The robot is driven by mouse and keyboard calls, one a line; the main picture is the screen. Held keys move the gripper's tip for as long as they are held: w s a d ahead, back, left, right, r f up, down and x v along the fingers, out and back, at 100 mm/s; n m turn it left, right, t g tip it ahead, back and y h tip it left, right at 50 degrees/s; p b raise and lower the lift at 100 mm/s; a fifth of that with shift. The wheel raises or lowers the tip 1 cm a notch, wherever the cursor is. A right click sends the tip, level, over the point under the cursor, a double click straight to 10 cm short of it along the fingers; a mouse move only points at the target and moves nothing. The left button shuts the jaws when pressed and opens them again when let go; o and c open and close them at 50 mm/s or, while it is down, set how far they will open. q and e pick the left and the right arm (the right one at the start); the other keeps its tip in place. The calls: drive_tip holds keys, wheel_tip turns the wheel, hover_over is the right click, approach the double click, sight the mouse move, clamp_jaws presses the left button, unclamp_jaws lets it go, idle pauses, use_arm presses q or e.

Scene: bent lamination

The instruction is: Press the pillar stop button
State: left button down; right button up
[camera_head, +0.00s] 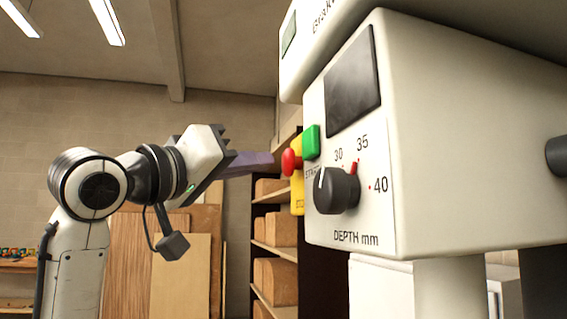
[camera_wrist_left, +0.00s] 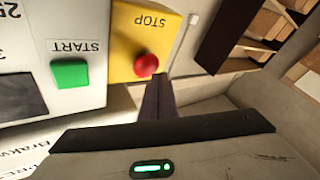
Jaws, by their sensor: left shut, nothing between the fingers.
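The red stop button (camera_head: 290,162) is a round mushroom head on a yellow plate (camera_head: 298,190) at the left edge of the machine's front. In the left wrist view the red button (camera_wrist_left: 146,64) sits on the yellow plate (camera_wrist_left: 128,40), marked STOP upside down. My left gripper (camera_head: 270,160) comes in from the left, its dark purplish fingers shut and empty. Its tips stop just short of the button in the head view. In the wrist view the fingers (camera_wrist_left: 160,80) end just below and right of the button. Contact cannot be made out. My right gripper is out of view.
A green start button (camera_head: 311,142) is close beside the stop button, also seen in the wrist view (camera_wrist_left: 70,73). A black depth knob (camera_head: 337,190) protrudes below it from the white machine (camera_head: 460,130). Shelves with wooden blocks (camera_head: 276,230) stand behind.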

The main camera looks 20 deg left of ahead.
use_arm(q)
drive_tip(key=s+a, duration=0.1)
drive_tip(key=a, duration=0.1)
drive_tip(key=s+a, duration=0.2)
drive_tip(key=shift+b, duration=0.35)
idle(0.8)
